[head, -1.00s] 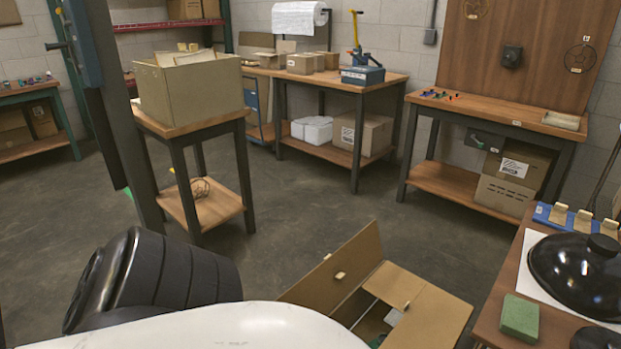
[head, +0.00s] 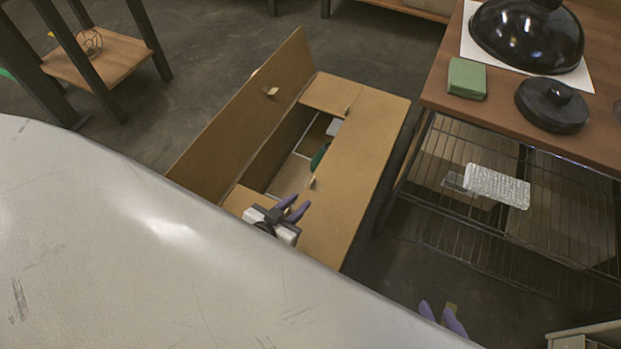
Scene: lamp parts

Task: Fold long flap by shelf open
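An open cardboard box (head: 245,137) stands on the floor in the middle. Its left long flap (head: 250,110) stands up. Its right long flap (head: 355,165), on the side of the wire shelf (head: 500,215), lies flat inward over part of the opening. A small pale tab (head: 313,182) sits on that flap's inner edge. The short flaps are also folded in. My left gripper (head: 294,209), with purple fingers slightly apart, is over the box's near end, close to this tab; contact cannot be told. My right gripper (head: 442,318) shows open fingertips at the bottom, right of the box; its body is hidden.
A wooden workbench (head: 440,75) on the right carries a black dome (head: 525,40), a black lid (head: 552,105) and a green block (head: 467,78). My white body covers the lower left. A narrow floor gap separates box and shelf. Floor is clear beyond the box.

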